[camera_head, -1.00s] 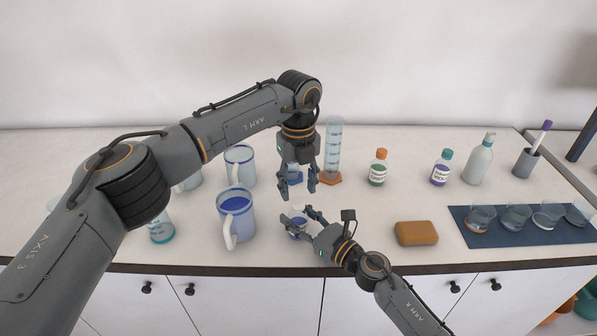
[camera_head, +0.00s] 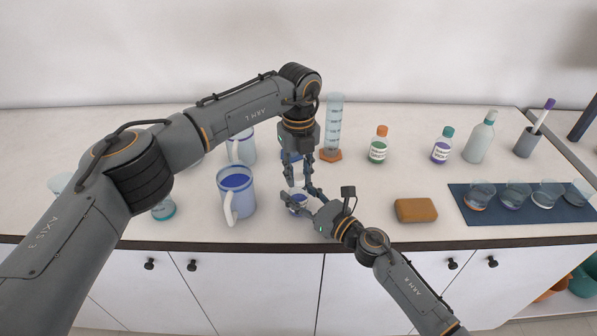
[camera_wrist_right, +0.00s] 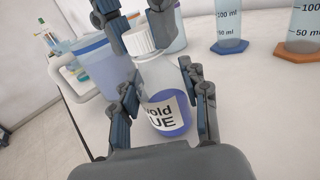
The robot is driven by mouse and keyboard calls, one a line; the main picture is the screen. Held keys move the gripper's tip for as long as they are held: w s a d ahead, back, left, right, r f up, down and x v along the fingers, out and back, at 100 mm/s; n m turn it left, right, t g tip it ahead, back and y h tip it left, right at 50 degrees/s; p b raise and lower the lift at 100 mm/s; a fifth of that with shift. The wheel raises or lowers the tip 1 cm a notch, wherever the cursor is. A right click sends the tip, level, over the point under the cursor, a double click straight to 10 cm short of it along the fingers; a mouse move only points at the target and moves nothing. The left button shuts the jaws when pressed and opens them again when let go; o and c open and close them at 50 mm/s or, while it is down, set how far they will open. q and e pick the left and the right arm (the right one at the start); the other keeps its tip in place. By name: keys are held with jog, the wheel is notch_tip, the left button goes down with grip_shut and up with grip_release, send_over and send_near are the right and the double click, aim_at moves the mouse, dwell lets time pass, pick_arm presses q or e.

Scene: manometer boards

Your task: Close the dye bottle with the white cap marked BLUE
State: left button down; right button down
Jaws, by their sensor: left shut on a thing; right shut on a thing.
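The dye bottle (camera_wrist_right: 167,112) is a small clear bottle with blue dye and a white label ending in "UE". It stands low near the counter's front edge, also seen in the head view (camera_head: 298,200). My right gripper (camera_wrist_right: 163,101) is shut around its body from both sides. The white cap (camera_wrist_right: 141,41) is between the fingers of my left gripper (camera_head: 302,187), which points down from above and is shut on it. The cap is right over the bottle's neck; I cannot tell whether it touches. Its marking is not readable.
A blue-filled jug (camera_head: 236,191) stands close to the left of the bottle. A measuring cylinder (camera_head: 334,130) stands behind. A brown sponge-like block (camera_head: 416,210) and a blue mat (camera_head: 476,216) with several glass dishes lie to the right. Counter between block and bottles is clear.

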pick_arm(q)
jog(key=m, duration=1.2)
jog(key=shift+m, duration=0.4)
jog(key=m, duration=0.5)
jog(key=c, duration=1)
grip_release()
notch_tip(320, 180, up, 12)
